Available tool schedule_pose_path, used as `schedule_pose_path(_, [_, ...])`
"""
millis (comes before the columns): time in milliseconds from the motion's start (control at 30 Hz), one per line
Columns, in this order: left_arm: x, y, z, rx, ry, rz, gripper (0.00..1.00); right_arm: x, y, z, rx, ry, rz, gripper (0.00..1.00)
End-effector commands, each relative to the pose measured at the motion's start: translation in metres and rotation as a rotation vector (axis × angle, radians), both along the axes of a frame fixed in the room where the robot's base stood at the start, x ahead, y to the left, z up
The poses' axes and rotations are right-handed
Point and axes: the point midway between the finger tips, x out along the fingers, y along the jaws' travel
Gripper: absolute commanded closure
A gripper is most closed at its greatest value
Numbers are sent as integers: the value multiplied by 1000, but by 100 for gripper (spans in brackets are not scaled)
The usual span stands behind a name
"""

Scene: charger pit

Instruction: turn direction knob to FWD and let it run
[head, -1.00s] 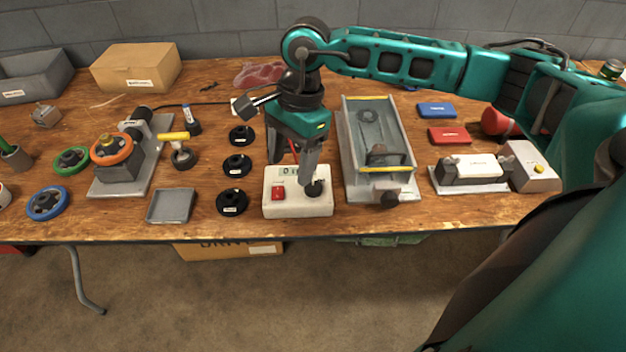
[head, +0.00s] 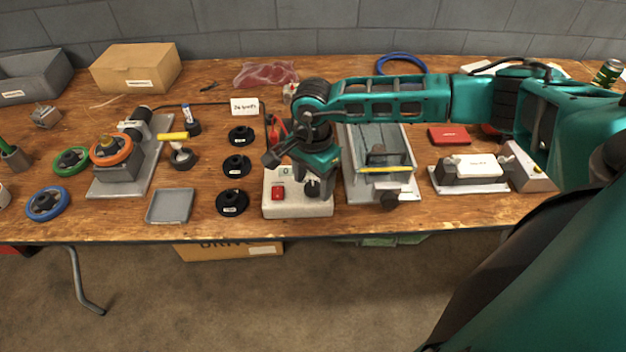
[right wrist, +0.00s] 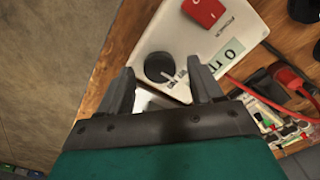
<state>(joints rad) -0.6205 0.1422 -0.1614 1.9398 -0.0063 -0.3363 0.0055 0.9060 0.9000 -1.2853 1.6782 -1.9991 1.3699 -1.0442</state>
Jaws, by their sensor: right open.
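The white control box (head: 285,208) stands near the table's front edge, with a red power switch (head: 278,193) on its left. Its black direction knob (head: 312,188) is at the right, partly behind my right gripper (head: 317,180). In the right wrist view, the knob (right wrist: 158,67) has a white pointer mark towards the lower right, beside small lettering too blurred to read. The box's display (right wrist: 230,55) starts with 0. My right gripper (right wrist: 163,88) is open, its fingertips just short of the knob on either side; contact cannot be told. My left gripper is out of view.
Black discs (head: 236,165) lie to the left, beside a grey tray (head: 170,205). A white fixture (head: 472,168) stands further right. A cable runs behind the box.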

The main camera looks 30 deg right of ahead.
Motion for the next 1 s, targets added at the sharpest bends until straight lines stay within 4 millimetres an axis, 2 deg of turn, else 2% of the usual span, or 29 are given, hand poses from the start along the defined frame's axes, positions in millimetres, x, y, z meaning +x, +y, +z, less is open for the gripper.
schedule_pose_path(100, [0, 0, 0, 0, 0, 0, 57, 0, 0, -6, -1, 1, 0, 35])
schedule_pose_path(367, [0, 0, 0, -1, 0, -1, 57, 0, 0, -7, 0, 0, 0, 35])
schedule_pose_path(900, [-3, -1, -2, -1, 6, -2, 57, 0, 0, -6, 0, 0, -1, 85])
schedule_pose_path(1000, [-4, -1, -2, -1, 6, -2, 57, 0, 0, -6, 0, 0, -1, 91])
